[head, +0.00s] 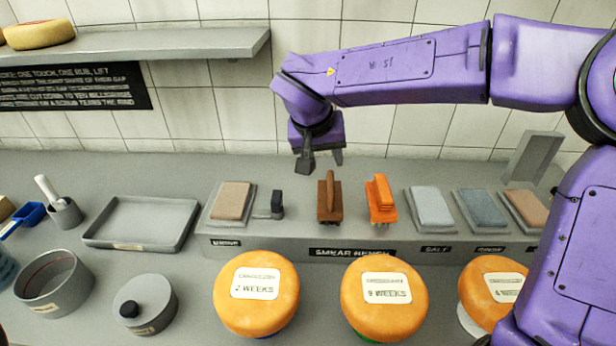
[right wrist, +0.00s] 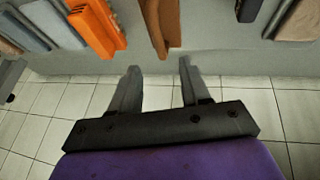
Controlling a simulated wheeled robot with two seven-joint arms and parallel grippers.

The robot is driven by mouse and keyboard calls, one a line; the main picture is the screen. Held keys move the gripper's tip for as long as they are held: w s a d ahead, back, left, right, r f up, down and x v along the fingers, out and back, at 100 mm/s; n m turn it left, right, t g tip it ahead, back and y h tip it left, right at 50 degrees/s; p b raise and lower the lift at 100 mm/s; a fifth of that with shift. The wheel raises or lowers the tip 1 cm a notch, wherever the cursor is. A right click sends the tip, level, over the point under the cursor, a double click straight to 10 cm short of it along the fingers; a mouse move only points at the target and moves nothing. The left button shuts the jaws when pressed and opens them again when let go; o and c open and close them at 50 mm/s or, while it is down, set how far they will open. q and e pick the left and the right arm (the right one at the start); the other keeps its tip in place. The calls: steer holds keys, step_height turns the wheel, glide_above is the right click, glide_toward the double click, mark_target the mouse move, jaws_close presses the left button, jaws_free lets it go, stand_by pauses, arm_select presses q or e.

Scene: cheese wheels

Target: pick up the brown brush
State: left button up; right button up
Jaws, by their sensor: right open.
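The brown brush (head: 330,202) stands on the grey bench between a small dark holder and the orange brush, its handle upward. In the right wrist view the brown brush (right wrist: 160,24) shows at the top edge, partly cut off, beyond the fingertips. My right gripper (head: 321,162) hangs just behind and above the brown brush, fingers pointing down. In the right wrist view its two fingers (right wrist: 158,68) are spread apart with nothing between them. My left gripper is not in view.
The orange brush (head: 380,200) stands close to the right of the brown one. Brown pad (head: 232,200) and dark holder (head: 275,204) sit to the left. Grey pads (head: 432,207) lie to the right. Cheese wheels (head: 257,318) stand in front. A tiled wall (head: 400,130) rises behind.

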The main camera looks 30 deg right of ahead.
mark_target(330, 179)
steer(key=f, duration=0.1)
steer(key=d+f, duration=0.1)
steer(key=s+f, duration=0.1)
steer(key=shift+d+f, duration=0.25)
steer(key=shift+d, duration=0.15)
steer(key=shift+w+d+f, duration=0.25)
steer(key=shift+w+f, duration=0.05)
steer(key=shift+f, duration=0.35)
steer(key=w+f, duration=0.1)
steer(key=f, duration=0.1)
steer(key=w+d+f, duration=0.1)
steer(key=w+f, duration=0.1)
steer(key=shift+f+p, duration=0.1)
steer(key=shift+p, duration=0.25)
steer(key=shift+s, duration=0.45)
steer(key=shift+s+d+r, duration=0.1)
steer(key=shift+r, duration=0.1)
steer(key=c, duration=0.8)
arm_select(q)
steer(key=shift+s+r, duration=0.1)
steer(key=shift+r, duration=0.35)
arm_select(e)
jaws_close()
